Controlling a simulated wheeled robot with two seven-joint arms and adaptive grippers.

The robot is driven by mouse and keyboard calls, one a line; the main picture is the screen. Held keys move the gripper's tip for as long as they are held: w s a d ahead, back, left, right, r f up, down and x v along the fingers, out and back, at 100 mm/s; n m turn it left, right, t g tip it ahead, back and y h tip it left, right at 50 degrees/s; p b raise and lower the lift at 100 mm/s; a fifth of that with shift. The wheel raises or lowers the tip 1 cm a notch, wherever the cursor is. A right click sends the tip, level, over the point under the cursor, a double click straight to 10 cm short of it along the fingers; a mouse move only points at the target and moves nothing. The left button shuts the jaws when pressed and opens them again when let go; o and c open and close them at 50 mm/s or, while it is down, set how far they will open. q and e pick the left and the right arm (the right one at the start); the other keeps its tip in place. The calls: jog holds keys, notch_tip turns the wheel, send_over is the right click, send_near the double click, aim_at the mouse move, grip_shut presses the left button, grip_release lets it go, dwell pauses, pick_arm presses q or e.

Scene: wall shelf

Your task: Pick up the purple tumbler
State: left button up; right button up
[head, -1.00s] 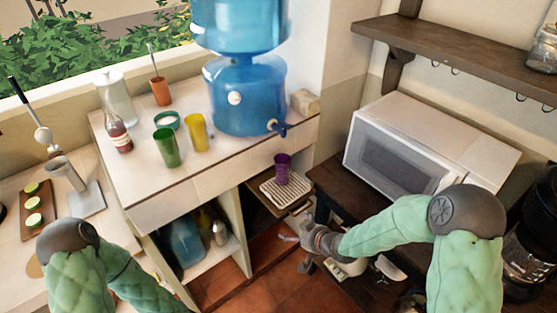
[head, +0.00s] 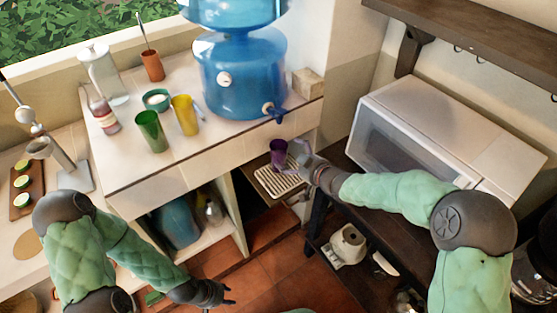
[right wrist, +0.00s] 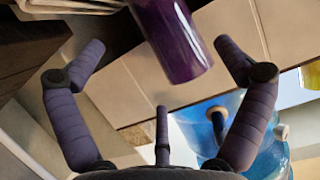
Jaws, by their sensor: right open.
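The purple tumbler (head: 278,153) stands upright on the slatted drip tray (head: 277,183), below the blue water dispenser. My right gripper (head: 302,152) is at the tumbler's right side in the head view. In the right wrist view the tumbler (right wrist: 172,38) lies between the spread fingers of my right gripper (right wrist: 160,58), with a gap on both sides. The right gripper is open and empty. My left gripper (head: 226,292) hangs low over the floor, away from the tumbler. It is too small to tell its opening.
The blue water dispenser (head: 243,75) stands on the counter, with its tap above the tray. A green cup (head: 149,132) and a yellow cup (head: 184,115) stand left of it. A white microwave (head: 440,140) is on the dark table at right.

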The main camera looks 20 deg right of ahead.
aim_at(284, 155)
jog(key=shift+w+a+f, duration=0.2)
jog(key=shift+w+f, duration=0.05)
jog(key=shift+w, duration=0.3)
jog(key=b+x, duration=0.2)
jog(key=x, duration=0.1)
jog(key=shift+w+a+f, duration=0.15)
jog(key=shift+a+f, duration=0.1)
jog(key=shift+a, duration=0.2)
jog(key=shift+w+a+f+b, duration=0.2)
jog(key=shift+w+b, duration=0.15)
jog(key=shift+w, duration=0.3)
jog(key=shift+r, duration=0.1)
jog(key=c, duration=1.6)
jog(key=shift+r, duration=0.1)
